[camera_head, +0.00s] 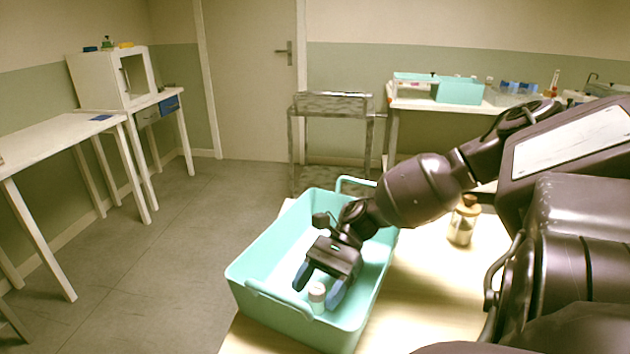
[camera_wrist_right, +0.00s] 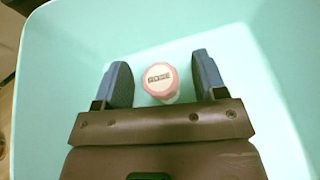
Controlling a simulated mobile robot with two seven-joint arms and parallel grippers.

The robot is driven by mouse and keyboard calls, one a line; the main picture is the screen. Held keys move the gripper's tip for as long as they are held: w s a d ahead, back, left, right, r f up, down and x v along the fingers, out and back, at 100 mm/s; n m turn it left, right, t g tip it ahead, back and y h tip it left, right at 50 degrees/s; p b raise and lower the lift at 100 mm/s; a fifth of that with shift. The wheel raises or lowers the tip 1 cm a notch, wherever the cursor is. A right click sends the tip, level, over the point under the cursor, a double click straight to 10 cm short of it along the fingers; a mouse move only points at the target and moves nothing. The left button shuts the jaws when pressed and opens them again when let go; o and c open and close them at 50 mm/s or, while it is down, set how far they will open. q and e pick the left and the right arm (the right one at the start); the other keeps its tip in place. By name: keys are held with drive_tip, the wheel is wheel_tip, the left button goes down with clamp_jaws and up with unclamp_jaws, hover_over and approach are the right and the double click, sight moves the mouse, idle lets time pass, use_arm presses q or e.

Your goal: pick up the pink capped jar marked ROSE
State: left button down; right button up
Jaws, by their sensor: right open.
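The pink capped jar marked ROSE (camera_wrist_right: 160,80) stands in the teal crate (camera_wrist_right: 60,60), seen from above in the right wrist view. In the head view the jar (camera_head: 317,293) is small and pale, near the front wall of the crate (camera_head: 262,312). My right gripper (camera_head: 320,285) reaches down into the crate and is open. In the wrist view its blue fingers (camera_wrist_right: 163,78) are on either side of the jar, with a visible gap on each side. The jar is not held. My left gripper is not in view.
The crate stands on a light wooden table (camera_head: 425,310), and its walls surround the gripper. A capped brown and yellow bottle (camera_head: 463,222) stands to the right of the crate. A metal cart (camera_head: 330,140) and a shelf table with containers are farther back.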

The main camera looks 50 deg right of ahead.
drive_tip(key=c, duration=1)
drive_tip(key=shift+r, duration=0.1)
